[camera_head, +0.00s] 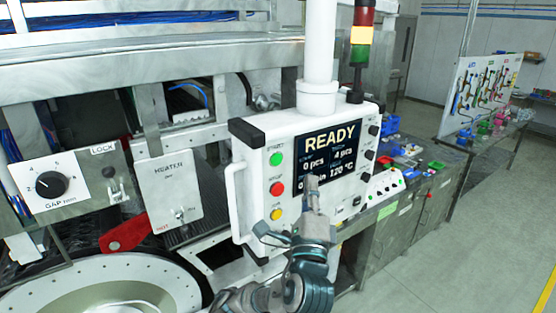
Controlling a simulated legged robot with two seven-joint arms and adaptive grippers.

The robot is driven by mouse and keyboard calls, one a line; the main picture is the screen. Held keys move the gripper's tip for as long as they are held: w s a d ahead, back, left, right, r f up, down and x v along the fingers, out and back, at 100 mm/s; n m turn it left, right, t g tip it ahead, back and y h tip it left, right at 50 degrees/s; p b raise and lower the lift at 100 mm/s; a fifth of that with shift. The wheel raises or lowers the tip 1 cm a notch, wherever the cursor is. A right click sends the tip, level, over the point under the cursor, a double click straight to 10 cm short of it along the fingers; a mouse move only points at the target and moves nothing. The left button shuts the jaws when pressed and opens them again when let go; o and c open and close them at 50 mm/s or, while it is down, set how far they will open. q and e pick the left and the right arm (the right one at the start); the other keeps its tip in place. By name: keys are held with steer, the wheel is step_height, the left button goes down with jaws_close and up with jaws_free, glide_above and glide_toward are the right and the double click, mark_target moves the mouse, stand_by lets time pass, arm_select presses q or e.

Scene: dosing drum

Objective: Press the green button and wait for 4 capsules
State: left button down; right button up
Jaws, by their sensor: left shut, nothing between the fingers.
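The green button (276,158) is at the top of a column of buttons on the white control panel (258,214). A red button (277,188) and a yellow button (276,214) sit below it. The panel's screen (330,150) reads READY, with "0 pcs", "4 pcs" and "120 °C". My left gripper (311,184) is shut and empty, pointing up in front of the screen's lower part, right of and below the green button. I cannot tell whether it touches the panel. It hides some screen text. No capsules can be made out. My right gripper is not in view.
A round drum (100,290) is at lower left, near a red handle (125,236) and a gap dial (51,185). The panel has a white side handle (236,200). A signal tower (361,38) stands behind it. Benches with parts are at right, beside open floor.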

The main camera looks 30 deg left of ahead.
mark_target(277, 159)
arm_select(q)
steer(key=w+a, duration=0.1)
steer(key=a, duration=0.1)
steer(key=w+a+b, duration=0.1)
steer(key=a, duration=0.2)
steer(key=w+a, duration=0.1)
steer(key=a, duration=0.2)
steer(key=shift+w+a+b, duration=0.2)
steer(key=shift+a+b, duration=0.05)
steer(key=shift+b, duration=0.15)
steer(key=shift+d, duration=0.1)
stand_by(0.6)
stand_by(0.8)
steer(key=shift+a, duration=0.35)
